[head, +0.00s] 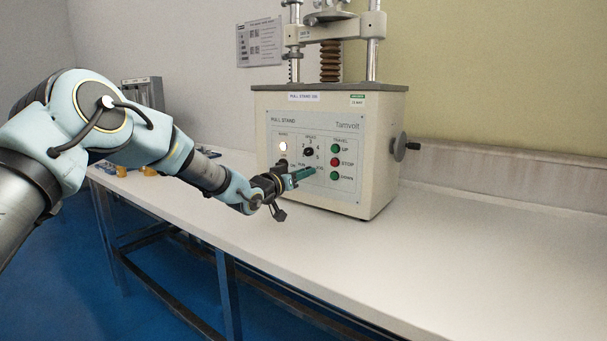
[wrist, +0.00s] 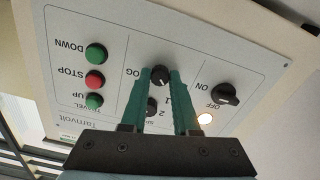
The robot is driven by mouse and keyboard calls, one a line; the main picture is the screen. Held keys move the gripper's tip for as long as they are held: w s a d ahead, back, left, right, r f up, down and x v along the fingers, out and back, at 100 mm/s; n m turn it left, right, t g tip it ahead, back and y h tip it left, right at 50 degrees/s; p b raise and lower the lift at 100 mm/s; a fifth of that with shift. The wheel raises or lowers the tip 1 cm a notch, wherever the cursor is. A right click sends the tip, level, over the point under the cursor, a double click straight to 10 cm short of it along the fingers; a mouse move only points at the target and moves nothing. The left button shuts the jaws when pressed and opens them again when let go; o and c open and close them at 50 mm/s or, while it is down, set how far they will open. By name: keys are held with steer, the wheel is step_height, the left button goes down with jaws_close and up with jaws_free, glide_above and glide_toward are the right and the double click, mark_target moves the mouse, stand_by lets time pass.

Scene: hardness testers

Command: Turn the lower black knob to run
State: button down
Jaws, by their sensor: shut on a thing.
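The lower black knob (wrist: 160,75) is on the white control panel, beside a partly covered label ending in "OG". My gripper (wrist: 160,77) has its two green fingers on either side of this knob and is shut on it. A white mark shows on the knob, but its exact setting is hard to read. The label on its other side is hidden by a finger. In the head view my gripper (head: 303,174) reaches the lower part of the panel and covers the knob. The upper black speed knob (head: 308,152) is just above; it also shows between the fingers in the wrist view (wrist: 152,107).
The pull stand (head: 385,140) stands on a white bench (head: 430,245). Green up (head: 336,148), red stop (head: 335,162) and green down (head: 334,176) buttons are right of the knobs. An on/off knob (wrist: 225,93) and lit lamp (wrist: 205,118) lie close beside my fingers. Bench space at right is clear.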

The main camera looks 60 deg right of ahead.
steer(key=c, duration=0.7)
jaws_free()
steer(key=shift+o, duration=0.2)
steer(key=a+b, duration=0.1)
steer(key=a, duration=0.9)
steer(key=shift+w+a, duration=0.3)
steer(key=shift+a, duration=0.1)
